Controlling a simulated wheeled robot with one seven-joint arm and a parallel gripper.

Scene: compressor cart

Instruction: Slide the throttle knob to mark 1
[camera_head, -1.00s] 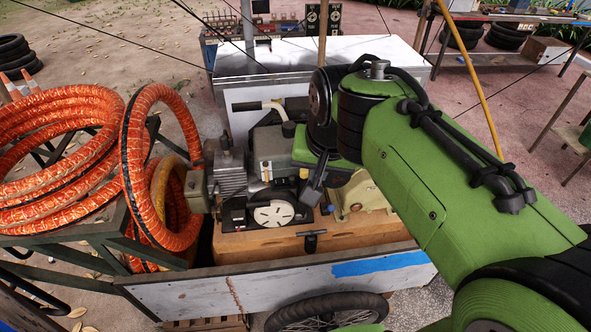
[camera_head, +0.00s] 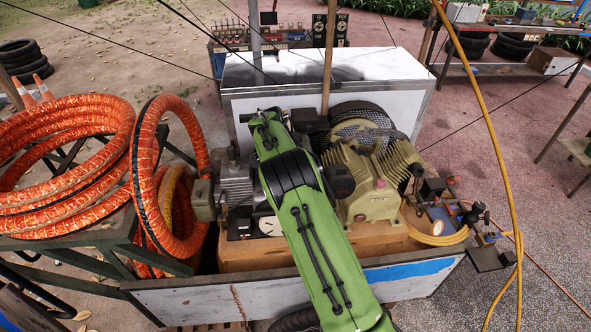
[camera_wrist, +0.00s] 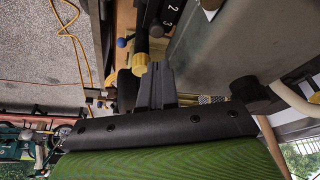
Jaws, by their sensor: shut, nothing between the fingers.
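In the wrist view a black plate with white marks 2 and 3 (camera_wrist: 171,12) shows at the top, beside a grey housing (camera_wrist: 215,55). No mark 1 shows in that view. A yellow cylindrical part (camera_wrist: 141,48) and a small blue ball (camera_wrist: 122,42) lie left of the plate; I cannot tell whether either is the throttle knob. My gripper (camera_wrist: 155,67) is shut and empty, its tips close to the yellow part; contact is unclear. In the head view my green arm hides the gripper and part of the engine (camera_head: 237,187).
The tan compressor (camera_head: 372,178) stands right of my arm on the cart (camera_head: 215,298). Orange hose coils (camera_head: 60,140) lie at the left. A white-topped cabinet (camera_head: 390,68) stands behind. A yellow hose (camera_head: 483,110) hangs at the right.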

